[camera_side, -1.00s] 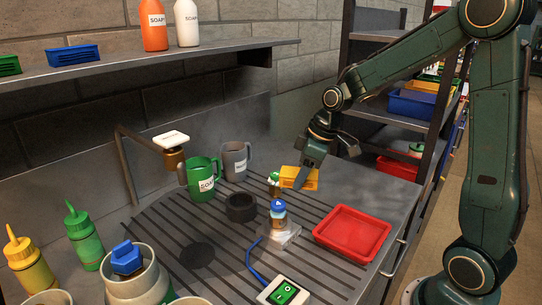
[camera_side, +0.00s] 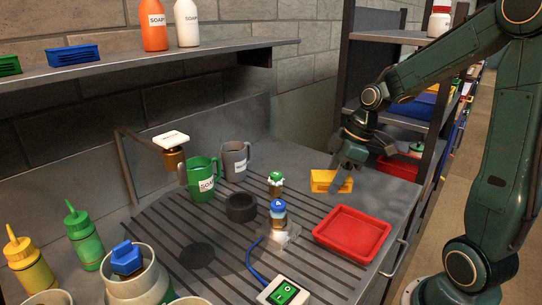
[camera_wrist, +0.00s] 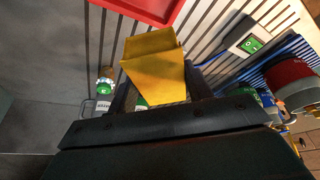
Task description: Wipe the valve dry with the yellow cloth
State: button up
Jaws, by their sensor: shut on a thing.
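My gripper (camera_side: 345,180) is shut on the yellow cloth (camera_side: 322,182), holding it at the right part of the worktop, behind the red tray. In the wrist view the cloth (camera_wrist: 155,65) is folded and spreads out from between my fingers. A small fitting with a green top and white collar (camera_side: 275,181) stands upright to the left of the cloth, apart from it; it looks most like the valve, though I cannot tell for certain. A blue-capped small jar (camera_side: 278,212) stands in front of it on a clear lit block.
A red tray (camera_side: 352,233), a black ring (camera_side: 241,207), a green mug (camera_side: 203,180) and a grey mug (camera_side: 236,160) stand on the worktop. A green switch box (camera_side: 283,292) with a blue cable is at the front. A shelf rack is behind my arm.

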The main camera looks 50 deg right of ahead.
jog(key=shift+w+a+f, duration=0.1)
jog(key=shift+w, duration=0.05)
jog(key=shift+w+a+f, duration=0.6)
jog(key=shift+w+a, duration=0.4)
jog(key=shift+w, duration=0.25)
jog(key=shift+w+a+f, duration=0.6)
jog(key=shift+w+a, duration=0.35)
jog(key=shift+w, duration=0.35)
jog(key=shift+w+a+f, duration=0.6)
jog(key=shift+w+a, duration=0.4)
jog(key=shift+w, duration=0.25)
jog(key=shift+f, duration=0.65)
jog(key=shift+s+d, duration=0.1)
jog(key=shift+s+d+r, duration=0.15)
jog(key=shift+s+d, duration=0.3)
jog(key=shift+s, duration=0.15)
jog(key=shift+w+a, duration=0.1)
jog(key=shift+w, duration=0.05)
jog(key=shift+w+a, duration=0.4)
jog(key=shift+w, duration=0.1)
